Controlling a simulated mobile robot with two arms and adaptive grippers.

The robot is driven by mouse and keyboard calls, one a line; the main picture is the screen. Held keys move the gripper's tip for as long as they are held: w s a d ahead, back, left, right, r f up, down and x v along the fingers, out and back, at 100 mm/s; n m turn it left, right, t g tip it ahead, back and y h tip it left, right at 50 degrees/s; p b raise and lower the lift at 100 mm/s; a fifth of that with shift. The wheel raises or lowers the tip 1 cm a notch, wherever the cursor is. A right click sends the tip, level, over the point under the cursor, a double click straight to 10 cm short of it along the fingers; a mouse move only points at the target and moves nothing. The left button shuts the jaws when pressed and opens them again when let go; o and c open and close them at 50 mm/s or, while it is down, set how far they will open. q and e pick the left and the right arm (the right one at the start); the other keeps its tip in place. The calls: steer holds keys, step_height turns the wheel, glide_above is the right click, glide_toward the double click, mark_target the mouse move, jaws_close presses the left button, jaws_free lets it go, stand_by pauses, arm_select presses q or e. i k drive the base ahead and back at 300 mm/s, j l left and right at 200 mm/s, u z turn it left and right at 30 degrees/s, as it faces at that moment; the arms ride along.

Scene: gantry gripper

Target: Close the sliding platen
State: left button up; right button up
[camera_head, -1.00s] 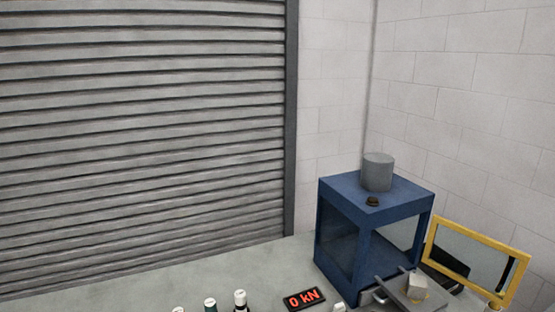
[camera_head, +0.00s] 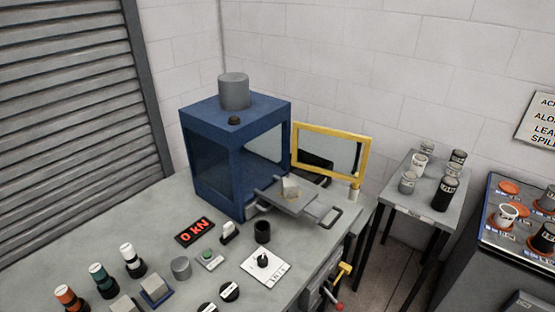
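The blue press (camera_head: 212,158) stands on the grey bench with a grey cylinder on its top. Its sliding platen (camera_head: 296,203) is a grey plate pulled out of the front on the right side, with a small pale block (camera_head: 291,188) on it. A bar handle (camera_head: 331,218) is at the platen's outer end. The yellow-framed door (camera_head: 331,150) of the press is swung open, behind the platen. Neither of my grippers is in view.
On the bench are a red "0 kN" display (camera_head: 194,232), a green button (camera_head: 209,259), a dial on a white plate (camera_head: 264,262) and several bottles at front left. A side table (camera_head: 413,205) with several cans stands right. A dark cabinet (camera_head: 480,258) is beyond it.

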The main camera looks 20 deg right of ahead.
mark_target(306, 204)
steer(key=z, duration=1.2)
